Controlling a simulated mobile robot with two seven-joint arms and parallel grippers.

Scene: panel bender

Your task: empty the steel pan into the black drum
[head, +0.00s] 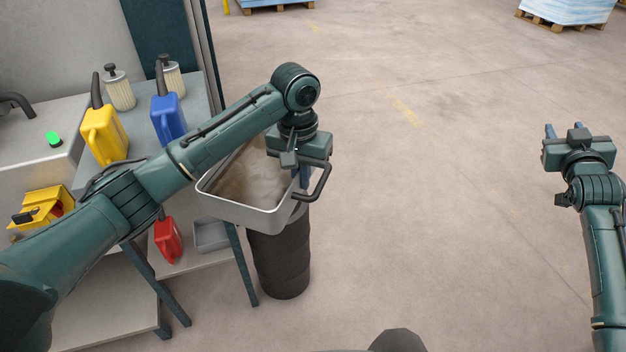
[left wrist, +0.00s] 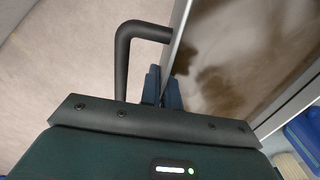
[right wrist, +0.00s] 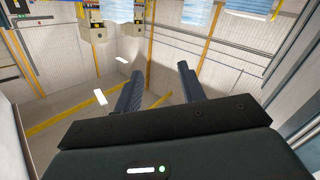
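The steel pan (head: 240,212) is a shallow rectangular tray with brownish, murky contents on its floor. It is held in the air, slightly tilted in the head view, over the black drum (head: 281,262), whose opening it hides. My left gripper (head: 301,176) is at the pan's right side, by its black bar handle (head: 321,186). In the left wrist view its fingers (left wrist: 162,88) sit close together on either side of the pan's wall (left wrist: 178,35). My right gripper (head: 561,131) is out to the right, away from the pan; in the right wrist view its fingers (right wrist: 160,88) are apart and empty.
A grey bench at left carries a yellow can (head: 103,135), a blue can (head: 168,118) and two filter cartridges. The floor between my arms is clear.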

